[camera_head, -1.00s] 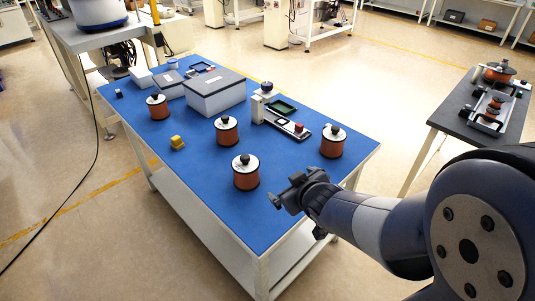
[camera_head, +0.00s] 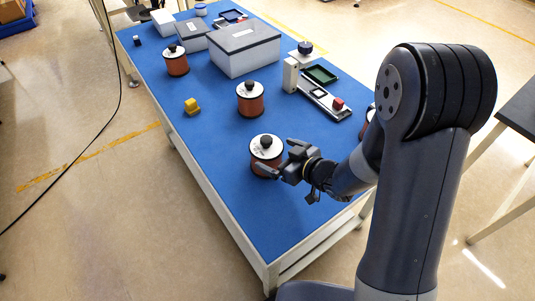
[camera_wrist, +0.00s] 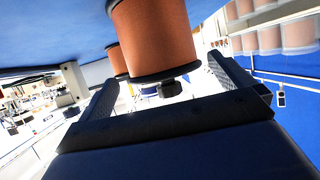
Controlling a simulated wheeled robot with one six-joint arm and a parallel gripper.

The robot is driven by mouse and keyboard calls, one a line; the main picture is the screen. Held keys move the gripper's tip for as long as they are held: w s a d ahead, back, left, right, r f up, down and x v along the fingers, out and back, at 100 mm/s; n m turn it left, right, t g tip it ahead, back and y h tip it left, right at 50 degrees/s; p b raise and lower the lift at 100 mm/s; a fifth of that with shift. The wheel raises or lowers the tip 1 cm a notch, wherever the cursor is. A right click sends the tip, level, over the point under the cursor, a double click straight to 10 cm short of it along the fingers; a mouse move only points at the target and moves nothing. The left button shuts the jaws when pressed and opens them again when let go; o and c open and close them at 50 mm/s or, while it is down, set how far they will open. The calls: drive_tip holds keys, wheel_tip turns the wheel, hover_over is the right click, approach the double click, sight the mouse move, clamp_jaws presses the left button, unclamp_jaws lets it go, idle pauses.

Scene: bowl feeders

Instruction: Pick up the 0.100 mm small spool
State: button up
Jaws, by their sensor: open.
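Copper-wound spools with pale tops and dark knobs stand on the blue table. The nearest spool (camera_head: 265,150) is right at my gripper (camera_head: 280,160); it fills the upper middle of the wrist view (camera_wrist: 152,40), which shows the scene upside down. My gripper is open, its fingers reaching toward either side of this spool; I cannot tell whether they touch it. Other spools stand in the middle (camera_head: 250,99) and at the far left (camera_head: 176,61). Another spool (camera_head: 367,122) at the right is mostly hidden by my arm. The size labels are too small to read.
The blue table (camera_head: 215,160) also bears a large grey box (camera_head: 243,52), a smaller box (camera_head: 193,36), a yellow block (camera_head: 192,106) and a device with a red knob (camera_head: 325,100) near the right edge. Bare table lies left of the nearest spool.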

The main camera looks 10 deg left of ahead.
sight(266, 149)
drive_tip(key=shift+p+x, duration=0.4)
drive_tip(key=shift+x, duration=2.35)
drive_tip(key=shift+s, duration=0.1)
drive_tip(key=c, duration=1.6)
drive_tip(key=shift+r, duration=0.1)
drive_tip(key=shift+c, duration=0.5)
